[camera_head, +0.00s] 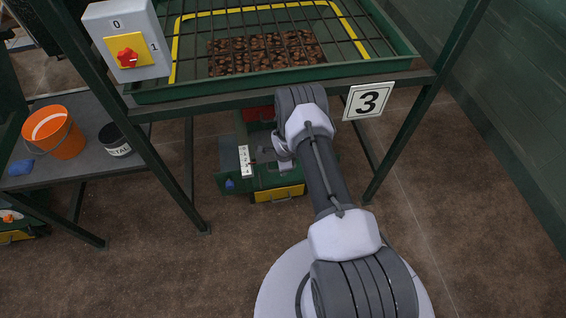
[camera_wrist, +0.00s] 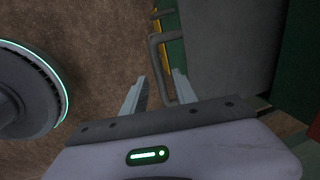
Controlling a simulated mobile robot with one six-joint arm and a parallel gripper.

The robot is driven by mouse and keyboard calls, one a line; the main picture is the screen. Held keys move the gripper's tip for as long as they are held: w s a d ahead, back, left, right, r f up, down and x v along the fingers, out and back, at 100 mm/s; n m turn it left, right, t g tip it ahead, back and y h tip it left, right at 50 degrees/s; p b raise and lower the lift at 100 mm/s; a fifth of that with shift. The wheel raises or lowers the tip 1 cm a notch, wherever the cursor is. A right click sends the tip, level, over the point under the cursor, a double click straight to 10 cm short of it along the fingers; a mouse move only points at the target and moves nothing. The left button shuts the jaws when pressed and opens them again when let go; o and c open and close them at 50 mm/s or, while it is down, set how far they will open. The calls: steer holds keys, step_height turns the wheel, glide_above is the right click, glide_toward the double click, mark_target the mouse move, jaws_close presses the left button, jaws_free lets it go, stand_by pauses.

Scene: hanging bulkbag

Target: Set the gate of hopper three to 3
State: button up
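Hopper three is the green frame with the number 3 plate (camera_head: 368,100) on its front rail. Its green gate housing (camera_head: 232,182) hangs below, with a white scale strip (camera_head: 245,161) whose marks are too small to read. A yellow panel (camera_head: 280,193) is at its lower front. In the wrist view a grey bent-bar handle (camera_wrist: 155,58) stands out beside a yellow and green edge. My gripper (camera_wrist: 159,74) is open, with the handle's bar between its two fingers; I cannot tell whether either touches it. In the head view my wrist hides part of the housing.
A grey switch box (camera_head: 126,40) with a red knob is on the frame's upper left. An orange bucket (camera_head: 60,143) and a dark tin (camera_head: 114,139) stand on a grey side table (camera_head: 85,172). Green frame legs flank the housing. The brown floor in front is clear.

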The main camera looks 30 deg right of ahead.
steer(key=s+r+p, duration=0.3)
steer(key=r+p, duration=0.3)
steer(key=r, duration=1)
steer(key=shift+a+r, duration=0.35)
steer(key=shift+a, duration=0.1)
